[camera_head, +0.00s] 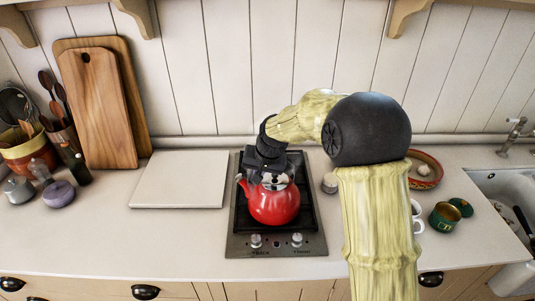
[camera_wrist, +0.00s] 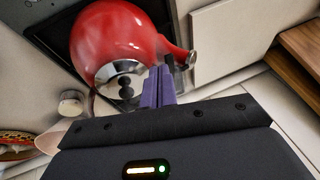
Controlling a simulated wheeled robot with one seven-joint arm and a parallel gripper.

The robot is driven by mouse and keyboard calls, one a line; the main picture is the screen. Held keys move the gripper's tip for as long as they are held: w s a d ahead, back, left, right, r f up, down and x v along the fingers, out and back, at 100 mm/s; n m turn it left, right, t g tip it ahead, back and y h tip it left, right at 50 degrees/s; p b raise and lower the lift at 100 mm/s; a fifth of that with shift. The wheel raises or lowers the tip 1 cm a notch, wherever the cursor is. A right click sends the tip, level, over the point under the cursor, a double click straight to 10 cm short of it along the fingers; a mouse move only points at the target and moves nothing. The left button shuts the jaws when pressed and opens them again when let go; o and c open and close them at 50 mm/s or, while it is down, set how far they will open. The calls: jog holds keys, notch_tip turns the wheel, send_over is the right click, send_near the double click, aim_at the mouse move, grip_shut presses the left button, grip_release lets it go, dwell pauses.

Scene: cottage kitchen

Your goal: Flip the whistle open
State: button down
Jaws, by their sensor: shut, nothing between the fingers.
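The red kettle (camera_head: 273,207) stands on the hob, its spout (camera_head: 241,182) pointing left in the head view. In the wrist view the kettle (camera_wrist: 120,38) shows from above, with a chrome lid and a dark knob. The spout tip (camera_wrist: 190,59) is to the right there, with a small dark piece beside it; I cannot tell whether that is the whistle or whether it is open. My gripper (camera_wrist: 159,84) has its purple fingers together and empty, close to the spout in the picture. Contact is unclear. In the head view my wrist hides the fingertips and part of the kettle's top.
The hob (camera_head: 240,245) has knobs at its front edge. A pale board (camera_head: 180,179) lies left of it. Wooden cutting boards (camera_head: 100,110) lean on the wall.

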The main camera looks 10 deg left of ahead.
jog(key=b+v, duration=0.2)
jog(key=v, duration=1.3)
jog(key=shift+d+r, duration=0.15)
jog(key=shift+r, duration=0.1)
jog(key=w+a+f+h+p, duration=0.1)
jog(key=a+h+p, duration=0.2)
jog(key=a+p, duration=0.4)
jog(key=p, duration=0.2)
jog(key=shift+w+f+p, duration=0.25)
jog(key=shift+p, duration=0.1)
